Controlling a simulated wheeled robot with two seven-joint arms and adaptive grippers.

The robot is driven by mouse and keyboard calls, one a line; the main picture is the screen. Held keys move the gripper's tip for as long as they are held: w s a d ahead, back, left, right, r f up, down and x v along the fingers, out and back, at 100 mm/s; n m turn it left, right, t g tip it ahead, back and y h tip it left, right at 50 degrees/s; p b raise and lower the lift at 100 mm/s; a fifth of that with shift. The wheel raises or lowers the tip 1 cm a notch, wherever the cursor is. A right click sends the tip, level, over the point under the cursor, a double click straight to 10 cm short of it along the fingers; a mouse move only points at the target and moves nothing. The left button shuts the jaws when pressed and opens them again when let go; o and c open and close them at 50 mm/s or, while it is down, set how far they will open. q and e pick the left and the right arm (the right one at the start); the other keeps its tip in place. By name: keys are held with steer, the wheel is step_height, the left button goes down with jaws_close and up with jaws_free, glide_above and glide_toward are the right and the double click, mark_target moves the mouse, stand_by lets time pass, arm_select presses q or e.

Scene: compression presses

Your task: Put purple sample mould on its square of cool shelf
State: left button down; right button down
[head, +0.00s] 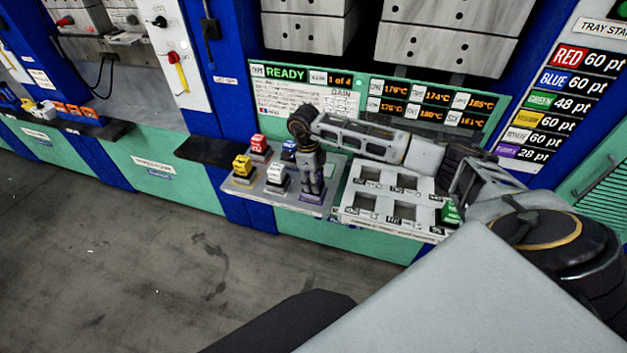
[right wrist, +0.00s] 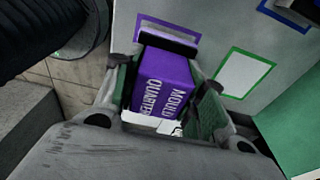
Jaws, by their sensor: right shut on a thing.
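My right gripper (head: 312,192) points down over the front right part of the grey cool shelf (head: 235,185). It is shut on the purple sample mould (right wrist: 165,82), whose side reads "QUARTER MOULD" in the right wrist view. In the head view the gripper hides most of the mould. A purple-outlined square (right wrist: 168,30) shows just beyond the mould in the right wrist view, partly covered by the mould and a fingertip. I cannot tell whether the mould touches the shelf. My left gripper is not in view.
Red (head: 258,144), yellow (head: 242,166), white (head: 276,174) and blue (head: 289,148) moulds stand on the shelf near the gripper. A green-outlined square (right wrist: 245,74) is bare. A white tray (head: 375,224) with openings and a green mould (head: 450,213) lies to the right.

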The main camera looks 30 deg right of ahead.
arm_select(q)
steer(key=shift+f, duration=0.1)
arm_select(e)
steer(key=c, duration=1)
jaws_free()
steer(key=shift+f, duration=0.1)
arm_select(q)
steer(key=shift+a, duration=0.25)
arm_select(e)
steer(key=shift+o, duration=0.7)
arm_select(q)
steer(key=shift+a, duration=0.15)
